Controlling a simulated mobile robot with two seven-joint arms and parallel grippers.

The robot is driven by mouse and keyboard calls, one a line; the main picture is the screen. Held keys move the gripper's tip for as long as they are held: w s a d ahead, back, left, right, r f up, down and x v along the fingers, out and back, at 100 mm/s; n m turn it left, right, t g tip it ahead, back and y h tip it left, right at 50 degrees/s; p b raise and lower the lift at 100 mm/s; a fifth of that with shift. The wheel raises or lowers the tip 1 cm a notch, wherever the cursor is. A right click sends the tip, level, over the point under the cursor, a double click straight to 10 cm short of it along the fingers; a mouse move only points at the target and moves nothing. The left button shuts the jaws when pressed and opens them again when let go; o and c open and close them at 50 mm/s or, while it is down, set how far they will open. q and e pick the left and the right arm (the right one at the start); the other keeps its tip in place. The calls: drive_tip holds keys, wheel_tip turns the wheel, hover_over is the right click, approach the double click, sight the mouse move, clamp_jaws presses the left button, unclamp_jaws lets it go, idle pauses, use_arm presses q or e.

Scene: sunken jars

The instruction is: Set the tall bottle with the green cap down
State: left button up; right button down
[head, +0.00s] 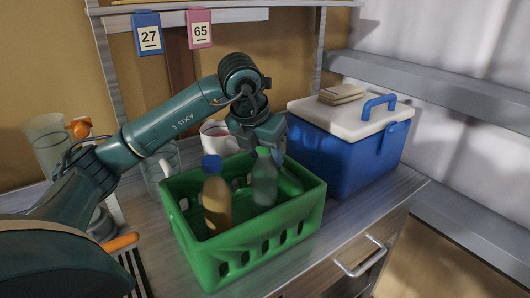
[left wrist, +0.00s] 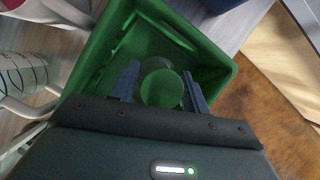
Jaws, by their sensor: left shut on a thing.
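The tall bottle with the green cap (head: 265,183) is upright inside the green crate (head: 250,262), on the right of a bottle with a blue cap. My left gripper (head: 268,148) reaches down from above and is shut on the bottle near its cap. In the left wrist view the green cap (left wrist: 161,88) sits between the two fingers (left wrist: 162,84). The crate also shows there (left wrist: 205,48), around and below the bottle. The bottle's base is hidden by the crate wall, so I cannot tell whether it touches the crate floor. My right gripper is not in view.
A blue-capped bottle (head: 216,200) with amber contents stands in the crate. A blue cooler (head: 350,155) with a white lid is close behind right. A mug (head: 215,138) and a clear glass (head: 158,165) stand behind the crate. Bare counter (head: 345,215) lies at the right.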

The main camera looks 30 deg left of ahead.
use_arm(q)
drive_tip(key=shift+f, duration=0.1)
drive_tip(key=o, duration=1.2)
drive_tip(key=shift+o, duration=0.2)
drive_tip(key=p+v, duration=0.1)
drive_tip(key=v, duration=1.1)
